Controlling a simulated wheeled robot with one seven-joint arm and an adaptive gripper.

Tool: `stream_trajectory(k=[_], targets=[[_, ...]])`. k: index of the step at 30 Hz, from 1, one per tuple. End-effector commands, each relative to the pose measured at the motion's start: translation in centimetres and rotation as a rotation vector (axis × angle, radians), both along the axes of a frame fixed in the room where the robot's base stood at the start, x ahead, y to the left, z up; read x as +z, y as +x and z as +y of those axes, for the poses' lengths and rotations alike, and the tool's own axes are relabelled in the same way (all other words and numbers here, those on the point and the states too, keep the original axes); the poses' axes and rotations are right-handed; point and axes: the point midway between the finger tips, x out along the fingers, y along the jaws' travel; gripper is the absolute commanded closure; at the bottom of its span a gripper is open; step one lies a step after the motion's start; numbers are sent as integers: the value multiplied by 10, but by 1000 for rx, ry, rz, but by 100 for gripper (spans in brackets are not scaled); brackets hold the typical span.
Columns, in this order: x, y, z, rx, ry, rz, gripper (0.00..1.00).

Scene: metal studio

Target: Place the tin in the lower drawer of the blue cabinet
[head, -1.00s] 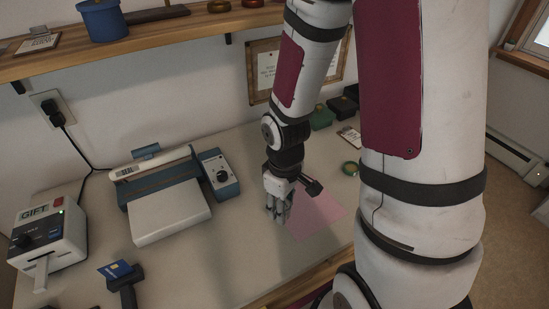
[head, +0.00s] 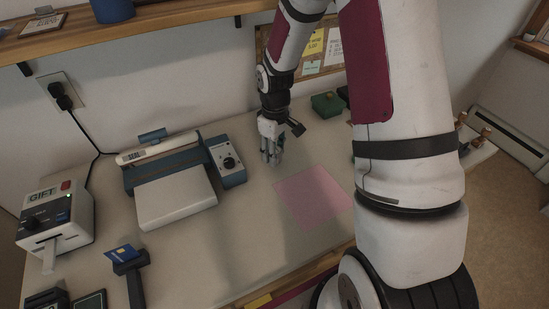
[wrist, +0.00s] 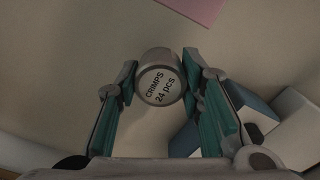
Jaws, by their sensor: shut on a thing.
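The tin, a small grey round one marked "CRIMPS 24 pcs" (wrist: 160,82), sits between the teal-padded fingers of my gripper (wrist: 158,92) in the wrist view. My gripper is shut on it, with its lettered face toward the camera. In the head view my gripper (head: 271,160) hangs over the worktop, right of the blue sealer and left of the pink sheet. The tin is hidden or too small to make out there. No blue cabinet or lower drawer can be made out in either view.
A sealer with a white plate (head: 175,196) and a white "GIFT" machine (head: 55,222) stand on the worktop's left. A pink sheet (head: 314,197) lies flat. A green box (head: 326,105) is at the back. A shelf (head: 150,29) runs above. The front middle of the worktop is clear.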

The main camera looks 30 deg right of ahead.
Motion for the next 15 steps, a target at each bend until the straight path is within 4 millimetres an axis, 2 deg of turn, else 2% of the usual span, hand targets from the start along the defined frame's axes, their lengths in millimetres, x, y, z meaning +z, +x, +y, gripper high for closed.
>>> stream_trajectory(k=[2, 9, 15], targets=[[-1, 8, -2, 0, 0, -1, 93], [-34, 6, -1, 1, 0, 1, 93], [-35, 6, -2, 1, 0, -1, 93]])
